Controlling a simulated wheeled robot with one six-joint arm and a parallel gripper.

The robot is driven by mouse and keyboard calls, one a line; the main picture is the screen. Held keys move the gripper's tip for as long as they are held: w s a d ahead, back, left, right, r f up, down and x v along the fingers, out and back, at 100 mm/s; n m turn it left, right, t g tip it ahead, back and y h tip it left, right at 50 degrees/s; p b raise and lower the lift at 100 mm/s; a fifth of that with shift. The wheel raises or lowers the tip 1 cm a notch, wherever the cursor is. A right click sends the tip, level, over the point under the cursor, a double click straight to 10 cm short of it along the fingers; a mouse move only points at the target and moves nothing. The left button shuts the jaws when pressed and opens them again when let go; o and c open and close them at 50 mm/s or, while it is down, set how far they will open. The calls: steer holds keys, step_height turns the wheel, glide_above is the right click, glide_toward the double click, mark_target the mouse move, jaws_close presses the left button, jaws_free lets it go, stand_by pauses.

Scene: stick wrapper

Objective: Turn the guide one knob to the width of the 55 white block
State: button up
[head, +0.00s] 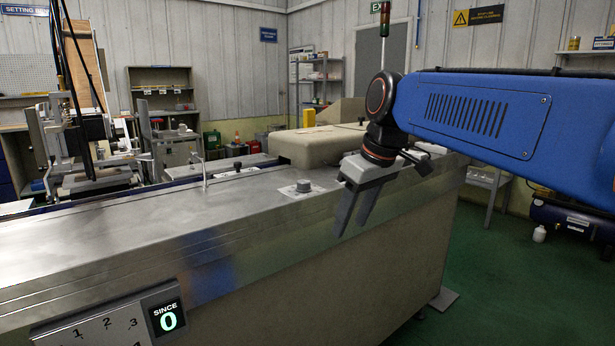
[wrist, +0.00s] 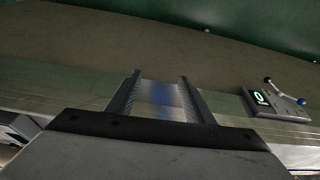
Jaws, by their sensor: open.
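A small grey knob (head: 303,186) stands on a pale plate on the steel machine top (head: 130,225) in the head view. Another small dark knob (head: 238,167) shows further back, near the guide rails; I cannot tell which one is guide one. My gripper (head: 352,208) is open and empty, to the right of the grey knob and in front of the machine's edge, with its fingers pointing down. In the wrist view my gripper (wrist: 160,95) has its fingers apart with only the machine's metal edge between them. I cannot make out the 55 white block in either view.
A control panel (head: 100,330) with numbers and a display (head: 166,318) reading 0 is on the machine's front. A beige cover (head: 318,146) sits behind the knob. A thin upright post (head: 204,170) stands on the top to the left.

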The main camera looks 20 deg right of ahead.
steer(key=w+d+r+n+y, duration=0.15)
steer(key=w+r+n, duration=0.25)
steer(key=w+r, duration=0.75)
steer(key=n+g+y, duration=0.1)
steer(key=n, duration=0.3)
glide_toward(305, 181)
steer(key=x, duration=0.8)
steer(key=shift+f, duration=0.1)
steer(key=shift+c, duration=0.2)
steer(key=c, duration=1)
